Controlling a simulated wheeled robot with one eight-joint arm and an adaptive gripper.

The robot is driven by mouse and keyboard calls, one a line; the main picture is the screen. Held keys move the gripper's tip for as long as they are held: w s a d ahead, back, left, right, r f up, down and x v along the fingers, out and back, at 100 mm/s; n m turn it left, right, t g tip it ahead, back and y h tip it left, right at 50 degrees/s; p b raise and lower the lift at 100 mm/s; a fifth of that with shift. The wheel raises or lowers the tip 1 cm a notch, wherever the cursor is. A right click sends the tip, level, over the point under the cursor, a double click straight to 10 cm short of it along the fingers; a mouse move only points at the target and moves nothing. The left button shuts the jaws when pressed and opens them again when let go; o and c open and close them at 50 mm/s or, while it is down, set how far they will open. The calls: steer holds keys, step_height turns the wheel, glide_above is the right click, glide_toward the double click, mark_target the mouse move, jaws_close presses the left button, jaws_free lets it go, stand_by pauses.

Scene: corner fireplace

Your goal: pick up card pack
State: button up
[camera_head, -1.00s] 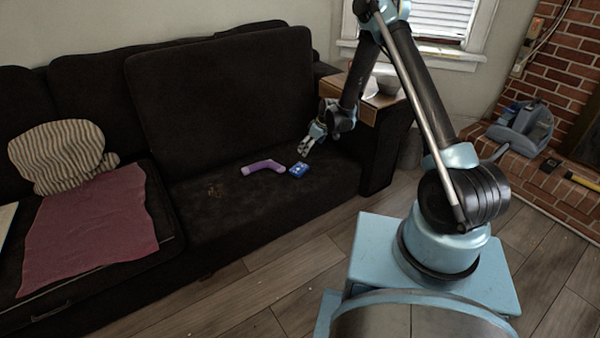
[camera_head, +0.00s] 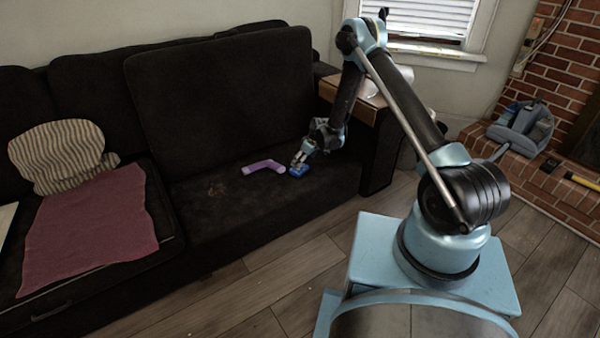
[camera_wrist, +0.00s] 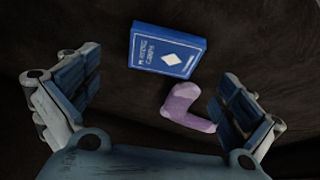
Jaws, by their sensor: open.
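The card pack is a small blue box with a white diamond and white lettering. It lies on the dark sofa seat in the head view (camera_head: 300,171), and it shows near the top middle of the wrist view (camera_wrist: 166,51). My gripper (camera_head: 297,163) is just above and beside the pack in the head view. In the wrist view my gripper (camera_wrist: 160,98) has its two fingers wide apart, with nothing held between them. The pack lies beyond the fingertips, apart from both fingers as far as I can tell.
A purple bent object (camera_head: 264,167) lies on the seat just left of the pack; it shows near the right finger in the wrist view (camera_wrist: 186,108). The sofa armrest (camera_head: 382,150) stands to the right, the backrest (camera_head: 220,90) behind.

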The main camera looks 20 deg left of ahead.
steer(key=shift+a+x, duration=0.2)
steer(key=shift+x, duration=2.4)
steer(key=shift+s+r, duration=0.1)
steer(key=shift+s, duration=0.1)
steer(key=c, duration=1.2)
